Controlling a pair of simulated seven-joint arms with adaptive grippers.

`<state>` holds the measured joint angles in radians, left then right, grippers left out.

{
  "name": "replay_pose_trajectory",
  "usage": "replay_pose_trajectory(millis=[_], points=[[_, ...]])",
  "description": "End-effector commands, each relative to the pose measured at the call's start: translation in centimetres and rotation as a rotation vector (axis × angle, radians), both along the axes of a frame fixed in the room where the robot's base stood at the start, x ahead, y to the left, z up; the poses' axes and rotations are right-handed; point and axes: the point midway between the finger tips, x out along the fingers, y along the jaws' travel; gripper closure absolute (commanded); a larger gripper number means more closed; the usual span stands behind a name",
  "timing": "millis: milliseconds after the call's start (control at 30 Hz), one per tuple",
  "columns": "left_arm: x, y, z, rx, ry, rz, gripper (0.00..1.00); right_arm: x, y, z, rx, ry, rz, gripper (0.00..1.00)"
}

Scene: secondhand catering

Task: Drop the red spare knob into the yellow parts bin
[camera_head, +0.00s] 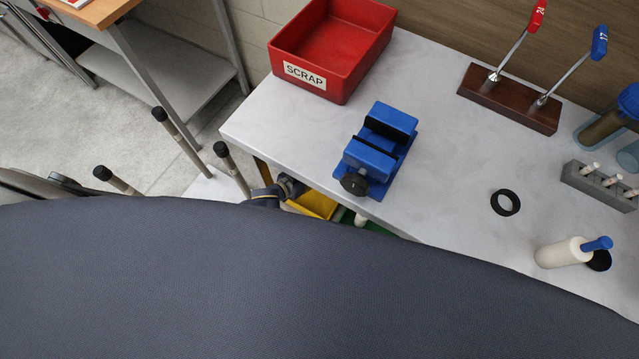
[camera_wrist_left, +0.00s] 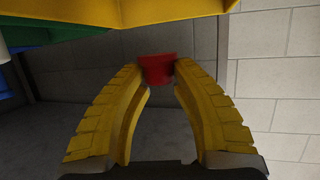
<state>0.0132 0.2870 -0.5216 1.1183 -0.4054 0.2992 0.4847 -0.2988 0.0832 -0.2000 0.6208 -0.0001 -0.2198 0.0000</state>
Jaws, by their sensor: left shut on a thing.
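My left gripper (camera_wrist_left: 160,72) is shut on the red knob (camera_wrist_left: 157,69), which sits between the tips of its yellow ribbed fingers in the left wrist view. The yellow bin (camera_wrist_left: 175,10) fills the top of that view, above the knob in the picture, with a visible gap between them. In the head view, part of the yellow bin (camera_head: 317,204) shows just below the bench edge; most of it is hidden. Dark arm parts, probably mine, show beside it, but the fingers and knob cannot be made out there. My right gripper is in neither view.
A green bin (camera_head: 383,229) is partly visible beside the yellow one. The pale bench (camera_head: 445,175) carries a red SCRAP box (camera_head: 345,50), a blue vise (camera_head: 376,155), a black ring (camera_head: 505,202) and a white bottle (camera_head: 560,254). A large dark surface (camera_head: 300,290) blocks the lower head view.

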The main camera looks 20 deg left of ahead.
Motion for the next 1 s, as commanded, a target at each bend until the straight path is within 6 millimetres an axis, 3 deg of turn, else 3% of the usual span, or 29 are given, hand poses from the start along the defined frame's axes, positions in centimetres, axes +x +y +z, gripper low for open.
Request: replay_pose_trajectory(millis=[467,500,700,1000], points=[[-0.04,-0.04,-0.71,-0.001,0.000,0.000,0.90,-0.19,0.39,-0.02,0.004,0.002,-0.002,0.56],[-0.04,-0.04,-0.71,-0.001,0.000,0.000,0.71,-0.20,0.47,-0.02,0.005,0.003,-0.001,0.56],[-0.05,-0.03,-0.70,-0.001,0.000,0.000,0.48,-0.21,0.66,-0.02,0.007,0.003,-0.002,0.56],[-0.18,0.07,-0.67,0.000,0.000,0.000,0.47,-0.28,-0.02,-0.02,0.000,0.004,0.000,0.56]])
